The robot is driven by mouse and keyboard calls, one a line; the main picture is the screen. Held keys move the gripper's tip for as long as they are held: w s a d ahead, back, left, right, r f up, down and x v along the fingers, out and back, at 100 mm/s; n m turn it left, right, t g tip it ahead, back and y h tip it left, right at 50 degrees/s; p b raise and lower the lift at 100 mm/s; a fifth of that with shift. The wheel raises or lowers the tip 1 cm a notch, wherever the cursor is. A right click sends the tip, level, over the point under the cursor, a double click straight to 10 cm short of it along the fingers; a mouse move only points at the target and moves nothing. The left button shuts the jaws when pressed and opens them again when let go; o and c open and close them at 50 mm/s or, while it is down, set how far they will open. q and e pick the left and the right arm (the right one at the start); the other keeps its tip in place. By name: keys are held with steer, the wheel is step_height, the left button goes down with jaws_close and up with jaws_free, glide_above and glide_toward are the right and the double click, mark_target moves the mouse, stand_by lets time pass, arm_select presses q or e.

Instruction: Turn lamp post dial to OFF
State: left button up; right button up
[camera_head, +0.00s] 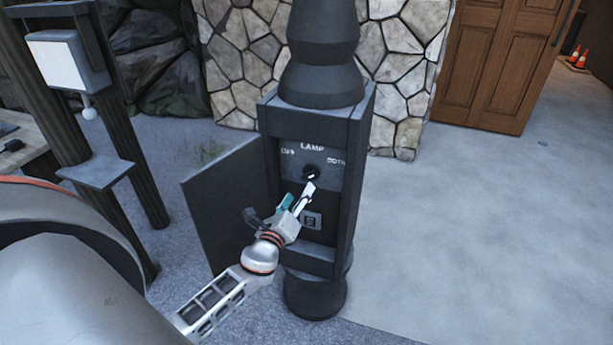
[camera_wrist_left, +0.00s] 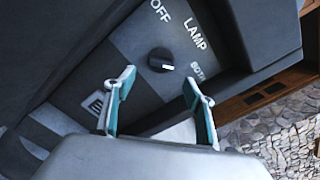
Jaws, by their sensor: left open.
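The lamp post (camera_head: 320,60) is dark grey, with an open box at its base. Inside is a panel marked LAMP, with OFF at the left and BOTH at the right. The round black dial (camera_head: 311,171) sits below the LAMP label, and its white mark is hard to read in the head view. In the left wrist view the dial (camera_wrist_left: 161,60) is clear of the fingers, with its white mark toward BOTH. My left gripper (camera_head: 296,197) is open and empty, just below and in front of the dial, apart from it. My right gripper is not in view.
The box's door (camera_head: 228,203) stands open at the left, beside my left arm. A stone wall (camera_head: 400,75) and a wooden door (camera_head: 500,65) are behind. Grey floor (camera_head: 480,230) at the right is clear. A wooden frame (camera_head: 100,110) stands at the left.

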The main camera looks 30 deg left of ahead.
mark_target(307, 177)
arm_select(q)
steer(key=shift+r+x, duration=0.15)
steer(key=shift+x, duration=1.85)
steer(key=shift+r+x, duration=0.1)
steer(key=shift+x, duration=1.9)
steer(key=shift+a, duration=0.1)
steer(key=c, duration=1.1)
